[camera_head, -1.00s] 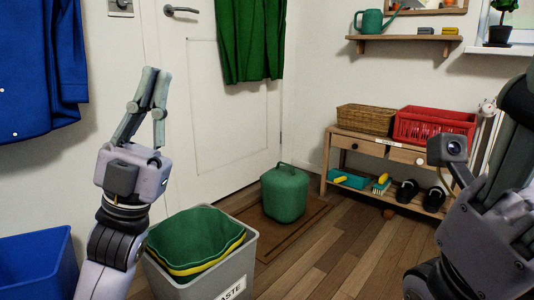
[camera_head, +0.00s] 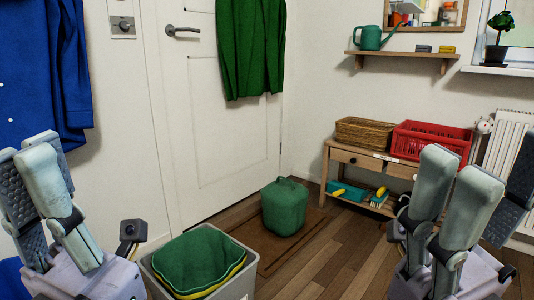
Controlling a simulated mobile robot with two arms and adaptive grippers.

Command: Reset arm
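My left gripper (camera_head: 32,160) is at the left edge, its fingers pointing up. They stand apart with textured pads showing, and nothing is seen between them. My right gripper (camera_head: 478,172) is at the lower right, fingers up and spread apart, with no object seen in it. Both grippers stand in the foreground at about the same height, one on each side of the view.
A grey bin with a green and yellow liner (camera_head: 198,262) stands low between my arms. A lidded green container (camera_head: 285,208) sits on a brown mat. The shelf bench (camera_head: 340,158) with a wicker basket (camera_head: 364,131) and red crate (camera_head: 428,141) is behind my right gripper.

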